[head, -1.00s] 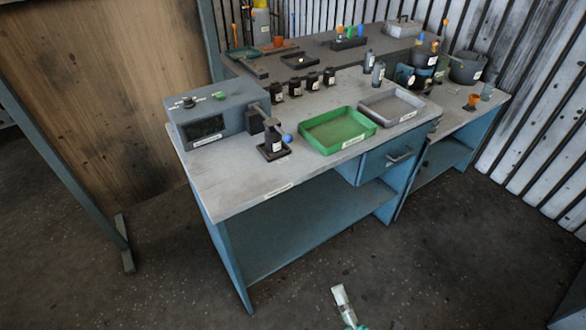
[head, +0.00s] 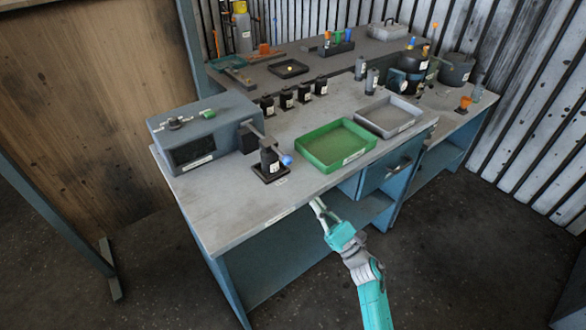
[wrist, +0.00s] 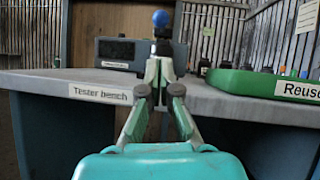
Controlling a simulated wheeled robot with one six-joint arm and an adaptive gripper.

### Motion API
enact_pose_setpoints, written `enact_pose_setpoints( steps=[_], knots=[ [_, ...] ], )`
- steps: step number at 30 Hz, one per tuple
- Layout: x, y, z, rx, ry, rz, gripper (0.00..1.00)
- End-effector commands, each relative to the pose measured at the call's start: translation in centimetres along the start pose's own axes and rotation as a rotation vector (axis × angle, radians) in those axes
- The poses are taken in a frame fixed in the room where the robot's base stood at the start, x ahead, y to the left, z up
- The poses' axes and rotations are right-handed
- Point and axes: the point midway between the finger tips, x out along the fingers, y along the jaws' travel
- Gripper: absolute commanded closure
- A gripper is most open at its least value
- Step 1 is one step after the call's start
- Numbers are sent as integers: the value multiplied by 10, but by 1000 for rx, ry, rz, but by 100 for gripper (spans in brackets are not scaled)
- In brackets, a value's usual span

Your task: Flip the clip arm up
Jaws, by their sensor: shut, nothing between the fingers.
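The clip arm (head: 262,137) is a dark bar with a blue ball at its end (head: 286,161). It reaches from a block beside the grey tester box (head: 205,135) over a small black labelled part (head: 270,160) on a dark base. The bar slopes slightly down toward the ball. My gripper (head: 316,203) is shut and empty, just off the bench's front edge, to the lower right of the ball and apart from it. In the wrist view my fingertips (wrist: 158,65) meet below the blue ball (wrist: 160,19), partly hiding the part behind them.
A green tray (head: 336,145) and a grey tray (head: 390,116) stand right of the clip. Several small black parts (head: 286,99) line the bench behind. The bench's front edge (wrist: 100,91) carries a "Tester bench" label. Bare benchtop (head: 205,205) lies front left.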

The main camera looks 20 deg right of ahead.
Motion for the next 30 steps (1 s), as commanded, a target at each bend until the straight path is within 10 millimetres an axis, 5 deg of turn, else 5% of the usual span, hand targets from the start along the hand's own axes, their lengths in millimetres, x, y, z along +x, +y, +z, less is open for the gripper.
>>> enact_pose_setpoints(
  steps=[17, 30],
  knots=[
    [11, -5, -1, -51, -4, 14, 100],
    [77, -4, 0, -49, -5, 16, 100]
  ],
)
